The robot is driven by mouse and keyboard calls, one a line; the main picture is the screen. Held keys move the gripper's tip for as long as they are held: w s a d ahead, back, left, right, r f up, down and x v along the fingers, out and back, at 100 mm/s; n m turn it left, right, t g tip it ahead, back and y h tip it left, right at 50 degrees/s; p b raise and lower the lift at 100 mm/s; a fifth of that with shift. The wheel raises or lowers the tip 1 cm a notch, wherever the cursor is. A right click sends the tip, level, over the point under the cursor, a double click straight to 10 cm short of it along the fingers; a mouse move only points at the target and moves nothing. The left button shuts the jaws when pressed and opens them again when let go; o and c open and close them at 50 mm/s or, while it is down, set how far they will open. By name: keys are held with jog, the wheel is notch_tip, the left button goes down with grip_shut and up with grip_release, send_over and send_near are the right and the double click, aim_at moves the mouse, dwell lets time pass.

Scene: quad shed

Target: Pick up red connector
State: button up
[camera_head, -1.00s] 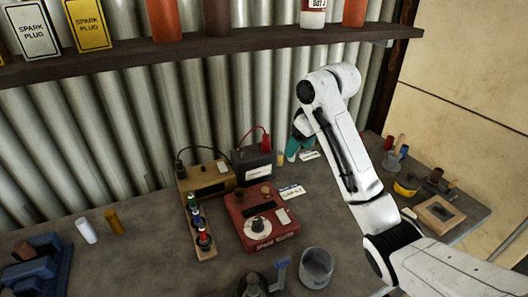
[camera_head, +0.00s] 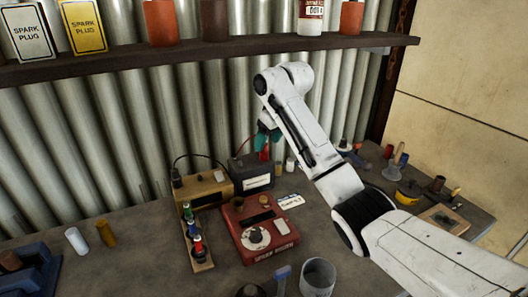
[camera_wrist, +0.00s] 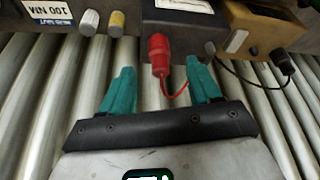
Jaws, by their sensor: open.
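The red connector (camera_wrist: 159,52) stands out from a dark box (camera_wrist: 187,19) in the wrist view, with a red cable (camera_wrist: 181,92) curving away below it. My gripper (camera_wrist: 160,66) is open, with one teal finger on each side of the connector. Clear gaps show between the fingers and the connector. In the head view, my gripper (camera_head: 268,140) is at the dark box (camera_head: 256,182), near the corrugated wall. There the connector is mostly hidden, with only a bit of red showing by the fingers.
A tan box (camera_head: 208,189) with a dark plug and cable stands left of the dark box. A red tester (camera_head: 262,238) and a rack of small coloured-top items (camera_head: 203,262) sit in front. Small white and yellow cylinders stand beside the dark box. A shelf (camera_head: 200,55) runs above.

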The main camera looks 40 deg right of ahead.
aim_at(264, 151)
jog(key=shift+w, duration=0.4)
jog(key=x, duration=0.5)
jog(key=shift+p, duration=0.3)
jog(key=shift+c, duration=0.3)
jog(key=c, duration=1)
